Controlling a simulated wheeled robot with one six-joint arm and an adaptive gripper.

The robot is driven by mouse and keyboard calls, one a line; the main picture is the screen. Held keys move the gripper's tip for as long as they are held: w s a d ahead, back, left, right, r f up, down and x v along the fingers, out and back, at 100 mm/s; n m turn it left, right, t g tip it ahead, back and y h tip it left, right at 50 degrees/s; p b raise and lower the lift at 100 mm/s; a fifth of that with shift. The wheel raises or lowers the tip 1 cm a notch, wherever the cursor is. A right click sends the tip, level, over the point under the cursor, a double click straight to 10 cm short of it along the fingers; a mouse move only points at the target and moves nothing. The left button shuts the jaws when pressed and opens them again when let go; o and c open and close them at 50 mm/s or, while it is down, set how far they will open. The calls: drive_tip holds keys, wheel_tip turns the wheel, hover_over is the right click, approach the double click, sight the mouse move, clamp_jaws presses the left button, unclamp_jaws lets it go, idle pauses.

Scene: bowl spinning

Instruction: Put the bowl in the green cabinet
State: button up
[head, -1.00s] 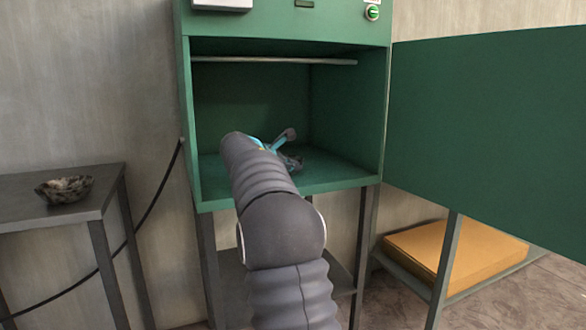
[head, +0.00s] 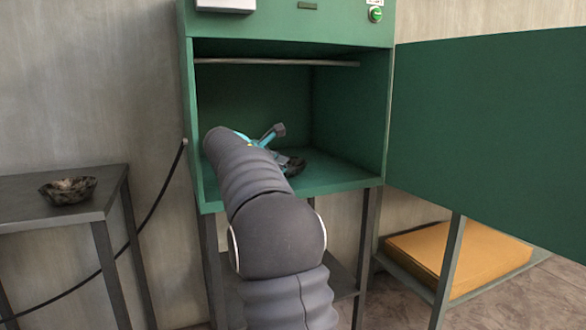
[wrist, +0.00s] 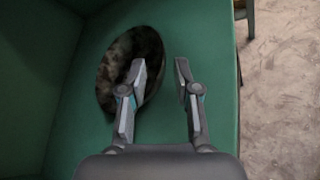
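The green cabinet (head: 350,110) stands open in the middle of the head view. A dark mottled bowl (head: 293,165) rests on its floor, partly hidden by my gripper (head: 268,143) and arm. In the wrist view the same bowl (wrist: 113,72) lies on the green floor (wrist: 205,105). My gripper (wrist: 161,72) is open there, its fingers apart. The left finger overlaps the bowl's inside and the right finger is outside its right rim. I cannot tell whether either finger touches it. A second, similar bowl (head: 68,191) sits on the grey table at left.
The cabinet door (head: 490,130) is swung wide open to the right. A rod (head: 280,63) crosses the top of the compartment. The grey side table (head: 40,219) stands left, with a dark cable beside it. A yellow-orange box (head: 460,258) lies low at right.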

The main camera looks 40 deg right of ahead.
drive_tip(key=v, duration=0.6)
drive_tip(key=shift+s+a+r, duration=0.1)
drive_tip(key=shift+a+r, duration=0.05)
drive_tip(key=shift+a, duration=0.1)
drive_tip(key=shift+s+a, duration=0.25)
drive_tip(key=s+a+f+m+t+y, duration=0.1)
drive_tip(key=s+a+f+m+y, duration=0.3)
drive_tip(key=s+a+f, duration=0.3)
drive_tip(key=s+a+f+m+t+y, duration=0.1)
drive_tip(key=s+a+f+m+y, duration=0.3)
drive_tip(key=s, duration=1.2)
drive_tip(key=s+a+f+m+y, duration=0.5)
drive_tip(key=s+a+f, duration=0.7)
drive_tip(key=a, duration=0.4)
drive_tip(key=shift+a+t, duration=0.35)
drive_tip(key=shift+t, duration=0.05)
drive_tip(key=shift+s+f, duration=0.1)
drive_tip(key=shift+s, duration=0.05)
